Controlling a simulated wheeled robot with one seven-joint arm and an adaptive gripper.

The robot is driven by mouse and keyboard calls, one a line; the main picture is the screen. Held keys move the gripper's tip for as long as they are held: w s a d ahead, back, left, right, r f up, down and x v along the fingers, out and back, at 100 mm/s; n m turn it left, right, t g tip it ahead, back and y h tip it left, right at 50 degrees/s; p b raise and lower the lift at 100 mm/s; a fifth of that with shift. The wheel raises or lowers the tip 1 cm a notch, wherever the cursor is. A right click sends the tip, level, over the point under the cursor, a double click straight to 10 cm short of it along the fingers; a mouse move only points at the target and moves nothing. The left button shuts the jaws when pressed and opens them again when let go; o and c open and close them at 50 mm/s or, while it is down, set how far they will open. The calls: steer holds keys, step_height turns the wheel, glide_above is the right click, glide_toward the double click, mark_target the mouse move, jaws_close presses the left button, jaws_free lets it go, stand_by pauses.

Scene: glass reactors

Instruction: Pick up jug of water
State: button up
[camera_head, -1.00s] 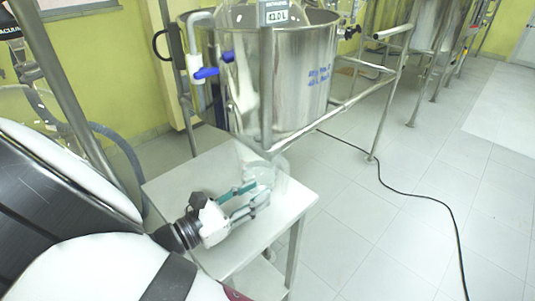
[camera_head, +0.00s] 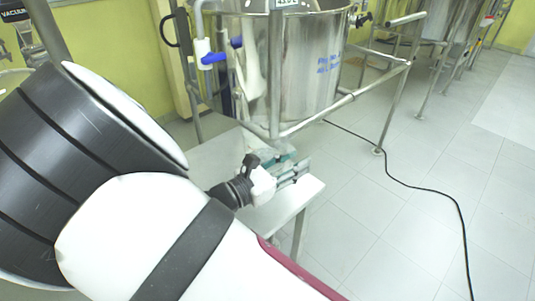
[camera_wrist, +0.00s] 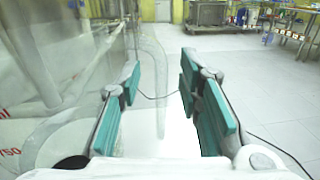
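The jug of water is clear and hard to make out. In the wrist view, a large transparent vessel with red markings, which looks like the jug (camera_wrist: 60,100), fills the left side. A clear curved strip, likely its handle (camera_wrist: 160,85), runs down between my two fingers. In the head view it shows only as a faint clear shape behind my gripper (camera_head: 298,170), on the metal table. My gripper's teal-padded fingers (camera_wrist: 160,100) are apart, one on each side of the strip. I cannot tell whether either touches it. The water level is not clear.
The small metal table (camera_head: 215,158) stands beside a large steel tank (camera_head: 300,70) in a tubular frame (camera_head: 345,100). A blue-handled valve (camera_head: 215,57) hangs close above the table. A black cable (camera_head: 430,190) lies on the open tiled floor at right.

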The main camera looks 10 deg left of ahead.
jaws_close()
steer(key=shift+r, duration=0.15)
